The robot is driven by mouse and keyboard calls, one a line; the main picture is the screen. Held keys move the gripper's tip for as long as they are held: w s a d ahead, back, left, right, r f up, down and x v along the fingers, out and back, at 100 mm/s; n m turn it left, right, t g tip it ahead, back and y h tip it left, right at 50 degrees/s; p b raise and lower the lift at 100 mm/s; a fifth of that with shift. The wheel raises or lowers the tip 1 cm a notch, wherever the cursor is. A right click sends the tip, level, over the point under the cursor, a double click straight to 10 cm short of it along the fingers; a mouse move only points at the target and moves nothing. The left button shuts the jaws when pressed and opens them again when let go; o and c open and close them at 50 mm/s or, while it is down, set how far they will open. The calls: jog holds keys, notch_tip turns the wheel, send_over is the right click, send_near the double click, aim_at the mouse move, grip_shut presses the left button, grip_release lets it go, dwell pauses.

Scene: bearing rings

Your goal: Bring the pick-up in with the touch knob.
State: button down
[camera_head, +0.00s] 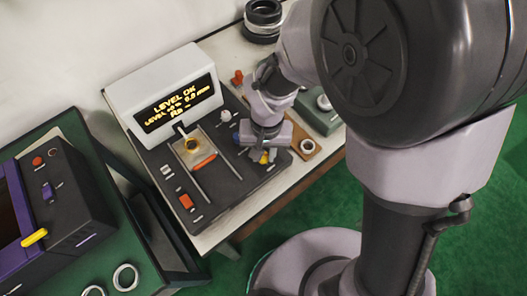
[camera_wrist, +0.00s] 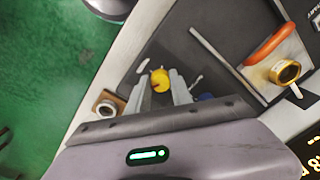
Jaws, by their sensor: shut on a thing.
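The yellow touch knob (camera_head: 264,157) is on the right part of the dark instrument panel (camera_head: 228,190). My gripper (camera_wrist: 160,88) is shut on this knob (camera_wrist: 159,80), which shows between its two fingers in the wrist view. A brass ring (camera_head: 191,145) sits on a tan stage (camera_head: 185,158); the ring also shows in the wrist view (camera_wrist: 285,71). A thin rod, seemingly the pick-up (camera_head: 181,130), reaches from the display housing towards the ring. I cannot tell whether its tip touches the ring. The display (camera_head: 176,104) reads "LEVEL OK", a 0.0 mm level line and "Ra --".
An orange bar (camera_head: 204,161) lies at the stage's front edge. A small wooden tray with a ring (camera_head: 307,146) stands right of the panel. Dark stacked rings (camera_head: 263,18) are behind. A green bench (camera_head: 75,250) is at left.

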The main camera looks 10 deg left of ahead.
aim_at(266, 156)
jog(key=c, duration=1.1)
grip_release()
jog(key=shift+c, duration=0.2)
notch_tip(266, 156, up, 17)
jog(key=p, duration=0.7)
jog(key=shift+d+r, duration=0.2)
jog(key=shift+d, duration=0.15)
jog(key=shift+w, duration=0.1)
jog(key=s+d+r+m+t+b, duration=0.1)
jog(key=s+d+r+m+t, duration=0.2)
jog(key=d, duration=0.5)
jog(key=s+d+r+m+t+y+b, duration=0.1)
jog(key=s+d+r+m+t, duration=0.1)
jog(key=d+r, duration=0.4)
jog(key=shift+s+d+r+m+t+y, duration=0.35)
jog(key=shift+s+d+m, duration=0.35)
jog(key=shift+s+d, duration=0.35)
jog(key=shift+f, duration=0.1)
